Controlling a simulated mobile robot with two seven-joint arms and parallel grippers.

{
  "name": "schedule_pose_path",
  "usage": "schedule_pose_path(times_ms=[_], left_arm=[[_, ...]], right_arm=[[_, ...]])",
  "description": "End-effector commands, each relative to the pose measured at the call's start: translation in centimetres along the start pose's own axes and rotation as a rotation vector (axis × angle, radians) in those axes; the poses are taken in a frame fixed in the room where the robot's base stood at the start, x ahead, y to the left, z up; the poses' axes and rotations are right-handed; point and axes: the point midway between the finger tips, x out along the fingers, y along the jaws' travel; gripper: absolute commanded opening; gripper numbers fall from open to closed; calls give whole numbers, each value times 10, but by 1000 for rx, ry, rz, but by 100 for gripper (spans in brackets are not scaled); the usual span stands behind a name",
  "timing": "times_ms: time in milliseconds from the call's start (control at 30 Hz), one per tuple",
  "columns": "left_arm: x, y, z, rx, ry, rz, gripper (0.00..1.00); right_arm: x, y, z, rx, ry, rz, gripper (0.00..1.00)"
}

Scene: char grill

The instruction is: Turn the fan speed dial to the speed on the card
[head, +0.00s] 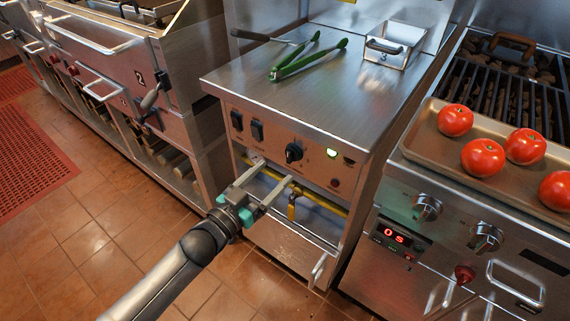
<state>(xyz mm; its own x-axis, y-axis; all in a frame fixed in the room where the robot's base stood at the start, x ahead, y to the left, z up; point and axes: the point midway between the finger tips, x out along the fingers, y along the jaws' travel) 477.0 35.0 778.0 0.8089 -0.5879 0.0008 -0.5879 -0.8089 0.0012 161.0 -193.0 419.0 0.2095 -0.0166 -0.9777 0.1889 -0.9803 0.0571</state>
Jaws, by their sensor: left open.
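A black dial (293,152) sits on the steel front panel of the middle unit, beside two black rocker switches (257,131). I cannot read its markings or tell for certain that it is the fan speed dial. I cannot make out a speed card. My left gripper (273,171) is open and empty, with its two fingers apart, in front of the panel and just below and left of the black dial. It looks apart from the dial. My right gripper is not in view.
Green tongs (308,58) and a small steel pan (394,43) lie on the middle unit's top. A yellow valve handle (292,208) hangs below the panel. At right, a tray (424,148) holds several tomatoes above silver knobs (426,208) and a red display (396,236).

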Motion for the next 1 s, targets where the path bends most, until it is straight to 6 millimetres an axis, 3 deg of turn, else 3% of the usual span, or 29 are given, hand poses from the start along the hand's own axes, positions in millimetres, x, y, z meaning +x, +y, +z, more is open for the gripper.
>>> schedule_pose_path(times_ms=[233,500,933,1000], left_arm=[[33,0,1,2,2,0,79],[53,0,0,1,0,0,79],[58,0,0,1,-1,0,79],[58,0,0,1,-1,0,72]], right_arm=[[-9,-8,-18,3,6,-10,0],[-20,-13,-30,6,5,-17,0],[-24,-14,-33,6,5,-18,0],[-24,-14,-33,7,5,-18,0]])
